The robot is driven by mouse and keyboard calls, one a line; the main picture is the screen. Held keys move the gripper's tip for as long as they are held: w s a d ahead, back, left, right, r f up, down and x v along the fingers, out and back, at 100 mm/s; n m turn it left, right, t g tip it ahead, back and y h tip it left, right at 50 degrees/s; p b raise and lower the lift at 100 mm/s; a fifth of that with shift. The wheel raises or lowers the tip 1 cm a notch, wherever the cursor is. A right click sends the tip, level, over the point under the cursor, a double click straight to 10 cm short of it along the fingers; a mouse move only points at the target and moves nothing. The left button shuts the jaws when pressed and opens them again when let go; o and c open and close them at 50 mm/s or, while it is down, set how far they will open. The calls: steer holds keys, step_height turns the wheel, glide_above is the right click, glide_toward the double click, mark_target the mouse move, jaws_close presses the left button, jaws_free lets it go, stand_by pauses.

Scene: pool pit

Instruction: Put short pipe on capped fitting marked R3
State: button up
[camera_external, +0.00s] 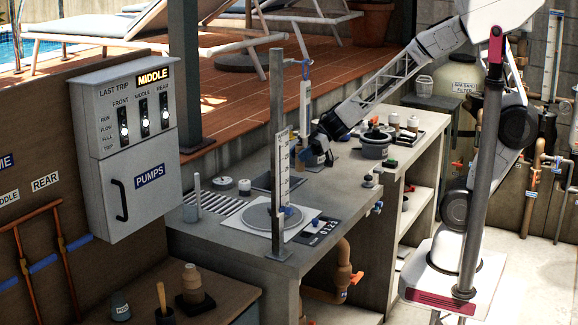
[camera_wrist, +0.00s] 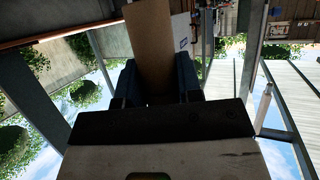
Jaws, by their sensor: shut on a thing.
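My gripper (camera_external: 318,157) is above the grey counter, beside the upright gauge post. It also shows in the wrist view (camera_wrist: 157,82), where its dark blue fingers are shut on a tan, straight-sided piece (camera_wrist: 152,40) that extends away from them. I cannot tell whether this is the short pipe, and the external view does not show it clearly. Small capped fittings (camera_external: 394,119) stand on the far right of the counter. No R3 mark is readable.
A gauge post (camera_external: 277,150) rises from the counter's front, near a round grey plate (camera_external: 272,217). A dark pot (camera_external: 375,145) stands right of my gripper. The grey pump box (camera_external: 135,150) is at left. Stacked tan fittings (camera_external: 192,280) sit on the lower bench.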

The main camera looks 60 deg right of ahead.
steer(key=shift+n+g, duration=0.4)
steer(key=shift+w+d+f, duration=0.15)
steer(key=shift+w+f, duration=0.1)
steer(key=shift+w, duration=0.5)
steer(key=shift+w+d+f, duration=0.15)
steer(key=shift+w+f, duration=0.15)
steer(key=shift+w, duration=0.5)
steer(key=shift+w+d+f, duration=0.15)
steer(key=shift+w+f, duration=0.1)
steer(key=shift+w, duration=0.5)
glide_above(244, 182)
steer(key=shift+w+d+f, duration=0.1)
steer(key=shift+d+f, duration=0.1)
steer(key=shift+f, duration=0.55)
steer(key=shift+f, duration=1.75)
steer(key=shift+f, duration=0.15)
steer(key=o, duration=0.9)
steer(key=shift+o, duration=0.2)
